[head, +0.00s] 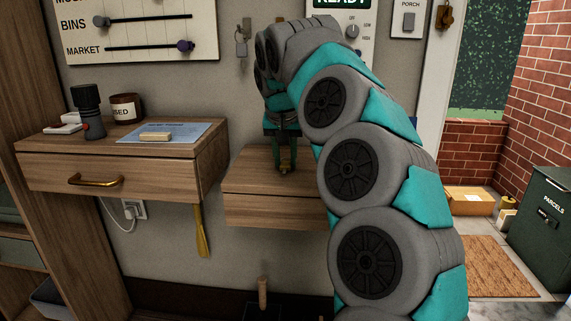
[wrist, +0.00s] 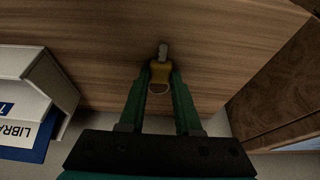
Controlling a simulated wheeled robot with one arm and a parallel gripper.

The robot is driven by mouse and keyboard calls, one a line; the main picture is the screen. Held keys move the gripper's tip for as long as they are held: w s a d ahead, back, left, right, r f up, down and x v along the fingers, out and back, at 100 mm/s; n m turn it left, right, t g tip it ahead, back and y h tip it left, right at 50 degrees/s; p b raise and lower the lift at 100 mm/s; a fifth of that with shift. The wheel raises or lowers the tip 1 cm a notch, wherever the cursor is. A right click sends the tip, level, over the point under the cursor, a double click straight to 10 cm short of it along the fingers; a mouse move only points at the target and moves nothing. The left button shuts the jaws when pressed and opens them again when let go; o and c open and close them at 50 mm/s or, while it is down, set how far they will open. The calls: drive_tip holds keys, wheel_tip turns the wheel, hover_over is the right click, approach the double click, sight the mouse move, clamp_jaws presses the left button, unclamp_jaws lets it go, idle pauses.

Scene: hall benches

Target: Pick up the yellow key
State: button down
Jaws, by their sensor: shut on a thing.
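My gripper (wrist: 160,80) is shut on the key's head. In the head view my gripper (head: 286,167) points down over the small wooden shelf (head: 245,182), beneath the wall. The key is too small there to make out clearly. I cannot tell whether the key touches the shelf or hangs just above it.
A wooden drawer unit (head: 130,172) stands left of the shelf, bearing a flashlight (head: 88,110), a brown jar (head: 126,108) and a blue sheet (head: 180,131). A green parcel box (head: 540,215) stands far right.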

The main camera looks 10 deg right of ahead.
sight(285, 164)
drive_tip(key=shift+r, duration=0.1)
drive_tip(key=shift+r, duration=1.15)
drive_tip(key=shift+s+r, duration=0.1)
drive_tip(key=shift+r, duration=0.4)
drive_tip(key=s+a+b, duration=0.1)
drive_tip(key=s+a, duration=0.1)
drive_tip(key=s, duration=0.5)
drive_tip(key=s+a+r+b, duration=0.1)
drive_tip(key=s+a+b, duration=0.1)
drive_tip(key=s, duration=0.6)
drive_tip(key=shift+a+r, duration=0.25)
drive_tip(key=shift+a, duration=0.25)
drive_tip(key=shift+s, duration=0.1)
